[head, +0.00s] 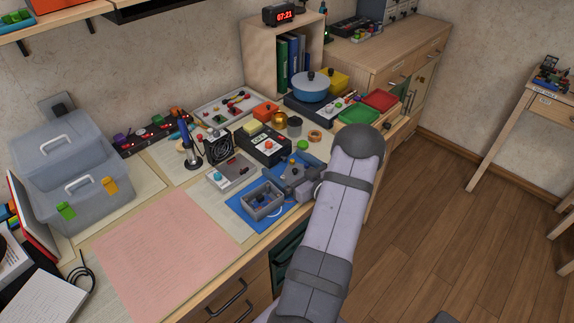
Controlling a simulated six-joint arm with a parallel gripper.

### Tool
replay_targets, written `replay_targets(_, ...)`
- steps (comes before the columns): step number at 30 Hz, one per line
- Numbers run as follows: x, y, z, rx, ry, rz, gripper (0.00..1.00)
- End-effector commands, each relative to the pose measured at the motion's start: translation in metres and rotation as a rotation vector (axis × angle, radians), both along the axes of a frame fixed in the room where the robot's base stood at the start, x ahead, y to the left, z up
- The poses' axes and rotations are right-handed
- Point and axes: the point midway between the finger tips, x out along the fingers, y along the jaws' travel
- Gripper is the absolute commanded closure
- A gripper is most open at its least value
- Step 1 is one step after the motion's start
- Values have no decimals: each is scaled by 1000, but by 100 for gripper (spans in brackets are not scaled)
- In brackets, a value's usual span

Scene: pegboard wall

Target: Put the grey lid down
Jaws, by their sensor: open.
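A small open grey box (263,201) sits on a blue mat (238,210) near the bench's front edge, with small dark and blue items inside. Just behind and right of it is a flat grey piece (293,171), which looks like the grey lid. It seems to lie at the back right of the mat, apart from the box; I cannot tell whether it touches the mat. My gripper (300,187) is open, low over the mat beside this piece. My arm comes in from the lower right, and its fingertips are small and partly hidden.
A black device (263,146), a fan (218,148) and a grey tray (232,173) stand close behind the mat. A pink sheet (165,245) lies clear at front left. Grey lidded bins (70,205) stand far left. A green tray (358,116) and blue pot (310,90) are at the back.

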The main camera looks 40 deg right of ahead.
Motion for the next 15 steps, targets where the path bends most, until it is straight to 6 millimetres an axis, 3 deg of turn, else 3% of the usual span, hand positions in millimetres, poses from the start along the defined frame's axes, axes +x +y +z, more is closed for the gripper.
replay_targets(7, -6, 0, 3, 2, 2, -3, 1)
replay_targets(15, -46, 3, 9, 0, 1, -6, 1)
